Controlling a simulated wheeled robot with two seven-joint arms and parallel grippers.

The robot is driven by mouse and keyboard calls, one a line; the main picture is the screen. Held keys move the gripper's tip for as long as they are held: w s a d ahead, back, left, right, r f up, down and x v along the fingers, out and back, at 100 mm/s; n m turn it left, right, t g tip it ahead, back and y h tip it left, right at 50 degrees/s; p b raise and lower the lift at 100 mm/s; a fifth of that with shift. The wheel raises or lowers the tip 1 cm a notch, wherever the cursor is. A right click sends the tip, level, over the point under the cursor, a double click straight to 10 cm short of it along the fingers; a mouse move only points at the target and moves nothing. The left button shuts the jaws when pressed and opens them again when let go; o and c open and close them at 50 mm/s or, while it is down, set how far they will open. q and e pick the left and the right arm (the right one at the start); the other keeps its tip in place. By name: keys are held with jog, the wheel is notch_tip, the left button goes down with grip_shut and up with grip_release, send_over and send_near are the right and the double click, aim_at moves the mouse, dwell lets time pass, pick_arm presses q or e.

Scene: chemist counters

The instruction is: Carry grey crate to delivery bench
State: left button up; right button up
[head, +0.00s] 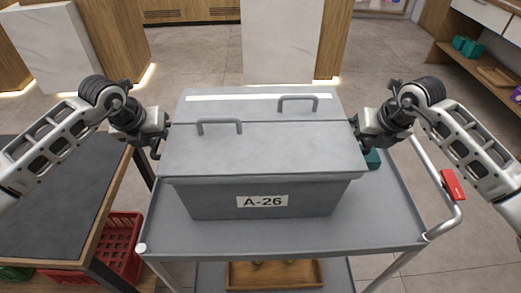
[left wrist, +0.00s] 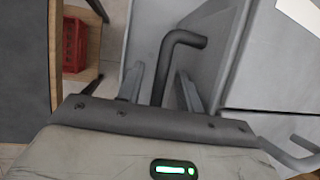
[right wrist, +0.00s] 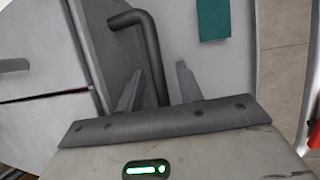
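The grey crate (head: 262,190), labelled A-26, sits on the top deck of a grey cart (head: 390,225), its two-part lid shut. My left gripper (head: 160,146) is at the crate's left side. In the left wrist view a dark side handle (left wrist: 166,62) lies between its open fingers, with gaps beside it. My right gripper (head: 355,130) is at the right side. In the right wrist view the other side handle (right wrist: 150,60) lies between its open fingers, also with gaps. I cannot tell which counter is the delivery bench.
A dark-topped bench (head: 55,195) stands close on the left, with a red basket (head: 122,245) below. A teal object (head: 372,159) lies on the deck right of the crate. The cart has a red-marked push handle (head: 453,184). A wooden tray (head: 275,274) is below. Open floor lies beyond.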

pick_arm(q)
grip_shut()
pick_arm(e)
grip_shut()
pick_arm(q)
jog(key=shift+a, duration=0.1)
dwell(0.8)
jog(key=shift+w+r, duration=0.2)
jog(key=shift+r, duration=0.1)
pick_arm(e)
jog(key=shift+w+r, duration=0.2)
jog(key=shift+r, duration=0.15)
